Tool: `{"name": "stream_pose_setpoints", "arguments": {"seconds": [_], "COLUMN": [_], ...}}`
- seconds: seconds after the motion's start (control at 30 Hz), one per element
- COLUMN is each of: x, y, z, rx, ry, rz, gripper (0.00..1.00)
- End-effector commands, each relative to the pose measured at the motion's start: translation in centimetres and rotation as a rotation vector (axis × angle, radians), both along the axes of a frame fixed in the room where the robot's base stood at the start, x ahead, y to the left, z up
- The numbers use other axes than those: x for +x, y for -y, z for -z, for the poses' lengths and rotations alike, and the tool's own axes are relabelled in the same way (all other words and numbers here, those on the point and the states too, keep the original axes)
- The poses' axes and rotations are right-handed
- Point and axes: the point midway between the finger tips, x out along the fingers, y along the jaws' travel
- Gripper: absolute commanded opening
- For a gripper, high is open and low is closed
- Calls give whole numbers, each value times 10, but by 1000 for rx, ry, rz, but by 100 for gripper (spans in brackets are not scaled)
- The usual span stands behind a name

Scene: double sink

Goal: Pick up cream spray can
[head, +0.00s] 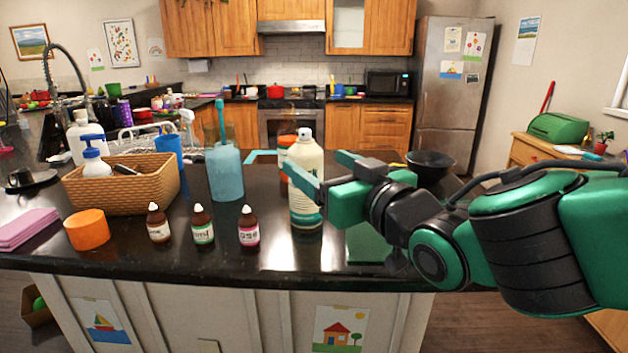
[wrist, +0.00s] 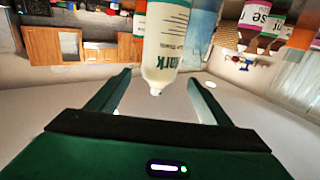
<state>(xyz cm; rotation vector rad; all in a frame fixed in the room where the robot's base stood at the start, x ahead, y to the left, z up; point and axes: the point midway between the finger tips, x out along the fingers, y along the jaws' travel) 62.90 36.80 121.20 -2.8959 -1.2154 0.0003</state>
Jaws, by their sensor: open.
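The cream spray can (head: 307,200) stands upright on the dark counter, a cream bottle with a teal base and a pale nozzle on top. My gripper (head: 316,169) is open at the can's upper part, coming from the right. One finger crosses in front of the can and hides part of it; the other is behind it or at its right side. In the wrist view, turned upside down, the can (wrist: 167,45) shows between the two open fingers (wrist: 159,78), with its nozzle end lowest. I see a gap on each side there.
A teal cup (head: 224,175) with a toothbrush stands left of the can. Several small dropper bottles (head: 203,226) line the front. An orange-and-white container (head: 285,145) is behind the can. A wicker basket (head: 125,195) is farther left, and a dark bowl (head: 430,163) is behind my arm.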

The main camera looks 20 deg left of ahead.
Motion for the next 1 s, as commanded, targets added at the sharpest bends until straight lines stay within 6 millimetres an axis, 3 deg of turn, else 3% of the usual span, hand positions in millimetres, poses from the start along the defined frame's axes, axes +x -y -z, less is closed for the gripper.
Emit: {"name": "stream_pose_setpoints", "arguments": {"seconds": [0.3, 1.0], "x": [31, 75], "y": [-27, -71], "z": [0, 0], "rx": [0, -1], "ry": [0, 1], "rz": [4, 5], "gripper": [73, 73]}}
